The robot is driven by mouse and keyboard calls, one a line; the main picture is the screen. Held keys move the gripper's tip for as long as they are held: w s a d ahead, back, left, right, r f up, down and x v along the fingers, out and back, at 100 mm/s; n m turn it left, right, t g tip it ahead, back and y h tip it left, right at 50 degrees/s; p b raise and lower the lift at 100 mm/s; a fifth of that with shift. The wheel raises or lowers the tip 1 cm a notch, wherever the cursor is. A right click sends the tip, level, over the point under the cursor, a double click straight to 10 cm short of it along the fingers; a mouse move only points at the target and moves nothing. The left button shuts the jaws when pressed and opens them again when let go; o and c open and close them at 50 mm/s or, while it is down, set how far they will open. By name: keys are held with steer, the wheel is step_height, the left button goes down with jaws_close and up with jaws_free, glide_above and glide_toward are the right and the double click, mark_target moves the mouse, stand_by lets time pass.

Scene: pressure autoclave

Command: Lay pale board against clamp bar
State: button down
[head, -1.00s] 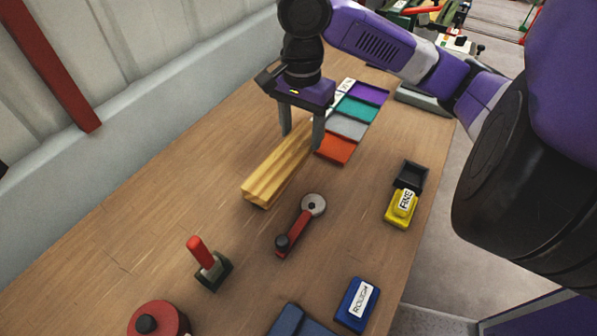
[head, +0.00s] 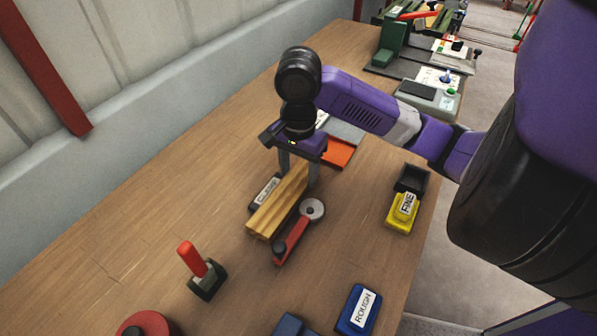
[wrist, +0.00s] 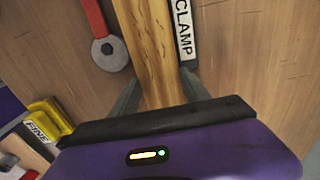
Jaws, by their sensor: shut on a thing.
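The pale board (head: 277,205) is a long light-wood piece with darker grain. My gripper (head: 299,180) is shut on its far end, and the board points toward the front left. In the wrist view the board (wrist: 152,45) runs up between my two fingers. The dark clamp bar, with a white CLAMP label (head: 267,190), lies along the board's left side in the head view. In the wrist view the clamp bar (wrist: 186,35) is close along the board's right side; I cannot tell whether they touch. Part of the bar is hidden behind the board and gripper.
A red lever with a grey round end (head: 291,240) lies close to the board's right. A red-handled toggle (head: 197,270) stands front left. A yellow FINE block (head: 402,215) and blue ROUGH block (head: 359,308) are at right. The left tabletop is clear.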

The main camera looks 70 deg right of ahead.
steer(key=shift+f, duration=0.1)
steer(key=c, duration=0.5)
jaws_free()
step_height(320, 180, up, 12)
steer(key=p, duration=0.2)
steer(key=shift+p, duration=0.4)
steer(key=shift+s, duration=0.1)
